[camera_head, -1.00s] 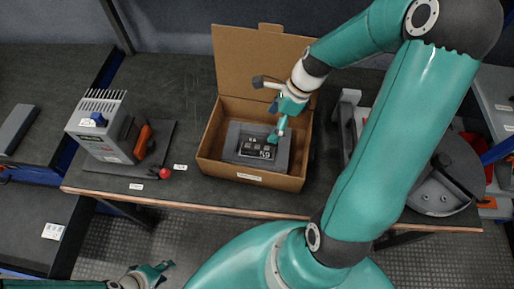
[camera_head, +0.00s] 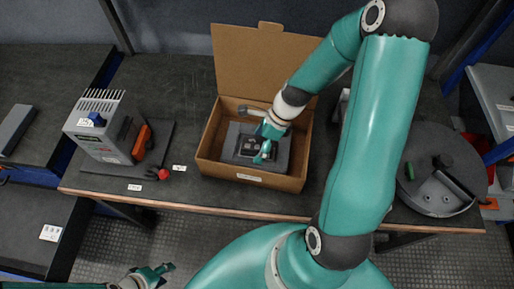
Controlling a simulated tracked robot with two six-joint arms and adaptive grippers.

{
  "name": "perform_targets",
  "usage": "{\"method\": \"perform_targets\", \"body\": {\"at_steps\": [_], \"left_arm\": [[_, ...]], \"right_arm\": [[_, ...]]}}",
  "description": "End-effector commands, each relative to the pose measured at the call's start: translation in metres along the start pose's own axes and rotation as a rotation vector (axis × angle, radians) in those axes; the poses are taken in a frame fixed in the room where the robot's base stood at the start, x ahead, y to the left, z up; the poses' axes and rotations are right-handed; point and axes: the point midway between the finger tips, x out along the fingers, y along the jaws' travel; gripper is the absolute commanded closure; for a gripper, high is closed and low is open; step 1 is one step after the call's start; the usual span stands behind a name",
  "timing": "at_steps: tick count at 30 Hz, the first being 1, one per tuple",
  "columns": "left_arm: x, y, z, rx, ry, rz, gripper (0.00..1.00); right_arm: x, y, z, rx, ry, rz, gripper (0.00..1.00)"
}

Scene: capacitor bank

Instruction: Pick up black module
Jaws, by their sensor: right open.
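The black module (camera_head: 249,147) lies in a grey insert (camera_head: 232,141) inside an open cardboard box (camera_head: 238,178) on the workbench. My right gripper (camera_head: 262,155) is open, pointing down into the box at the module's right side, and it covers part of the module. I cannot tell whether its fingers touch the module. My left gripper (camera_head: 166,269) is low at the bottom left, in front of the bench and far from the box; its jaw state is too small to tell.
A grey finned device (camera_head: 103,128) with an orange handle stands on a plate at the bench's left. A round grey fixture (camera_head: 436,198) is at the right. The box's lid (camera_head: 250,65) stands up behind it.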

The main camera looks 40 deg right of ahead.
Motion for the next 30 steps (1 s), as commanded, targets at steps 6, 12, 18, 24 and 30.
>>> {"method": "perform_targets", "body": {"at_steps": [6, 12, 18, 24, 30], "left_arm": [[-0.0001, 0.0, 0.0, 0.0, 0.0, 0.0, 0.6], [-0.0001, 0.0, 0.0, 0.0, 0.0, 0.0, 0.6], [-0.0002, 0.0, 0.0, 0.0, 0.0, 0.0, 0.6], [-0.0002, 0.0001, 0.0, 0.0, 0.0, 0.0, 0.6], [-0.0027, 0.001, 0.0, 0.0, 0.0, 0.0, 0.6]], "right_arm": [[-0.0005, 0.0, -0.0001, 0.001, 0.0, 0.0, 0.28], [-0.0006, 0.0001, -0.0004, 0.001, 0.0, 0.0, 0.61], [-0.0008, 0.0003, -0.0005, 0.001, 0.0, 0.001, 0.9], [-0.0009, 0.0006, -0.0007, 0.001, 0.0, 0.002, 0.91], [-0.0084, 0.0012, 0.0026, 0.001, -0.001, 0.0, 1.0]]}}
